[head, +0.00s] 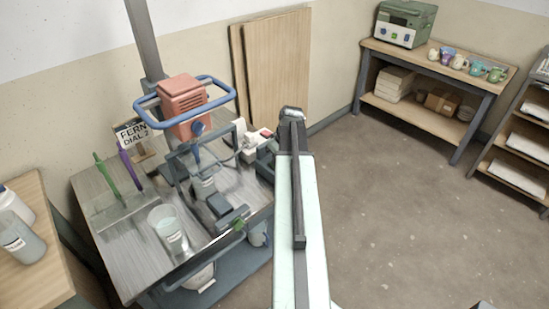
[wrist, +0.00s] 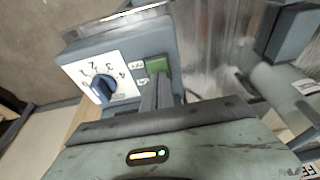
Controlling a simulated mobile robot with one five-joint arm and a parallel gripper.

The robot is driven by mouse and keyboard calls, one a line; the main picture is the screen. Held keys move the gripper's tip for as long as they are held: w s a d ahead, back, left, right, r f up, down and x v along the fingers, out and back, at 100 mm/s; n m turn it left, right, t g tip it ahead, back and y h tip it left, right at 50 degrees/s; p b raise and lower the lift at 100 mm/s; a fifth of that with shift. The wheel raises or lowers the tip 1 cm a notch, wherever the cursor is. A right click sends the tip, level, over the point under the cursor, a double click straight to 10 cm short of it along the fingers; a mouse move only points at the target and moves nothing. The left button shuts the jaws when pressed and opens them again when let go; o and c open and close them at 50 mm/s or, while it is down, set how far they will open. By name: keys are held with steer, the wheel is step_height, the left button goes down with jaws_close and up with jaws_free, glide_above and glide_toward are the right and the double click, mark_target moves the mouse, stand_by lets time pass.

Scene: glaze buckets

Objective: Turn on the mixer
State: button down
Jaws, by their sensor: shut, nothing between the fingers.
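In the wrist view, a grey control box (wrist: 75,62) has a white face with a blue dial (wrist: 104,88) and several numbers; the dial's exact setting is hard to read. A green button (wrist: 157,65) is beside the dial. My gripper (wrist: 157,92) is shut and empty, its fingertips at the button's near edge; I cannot tell whether they touch. My arm hides part of the table's right side in the head view.
A sign reading "FERN DIAL 2" (head: 131,133) stands behind green and purple sticks (head: 130,168). A clear bucket (head: 168,230) stands near the table's front. Side table (head: 32,185) with jars is at left. Open floor (head: 400,210) lies to the right, with shelves beyond.

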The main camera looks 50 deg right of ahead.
steer(key=shift+r, duration=0.1)
steer(key=shift+r+p, duration=0.2)
steer(key=shift+p, duration=0.1)
steer(key=p+v, duration=1.2)
steer(key=v, duration=0.1)
steer(key=shift+s+p, duration=0.25)
steer(key=shift+p, duration=0.1)
steer(key=shift+w+a+r, duration=0.1)
steer(key=shift+r, duration=0.05)
steer(key=shift+w+r+t, duration=0.15)
steer(key=shift+w+t, duration=0.25)
steer(key=shift+w, duration=0.1)
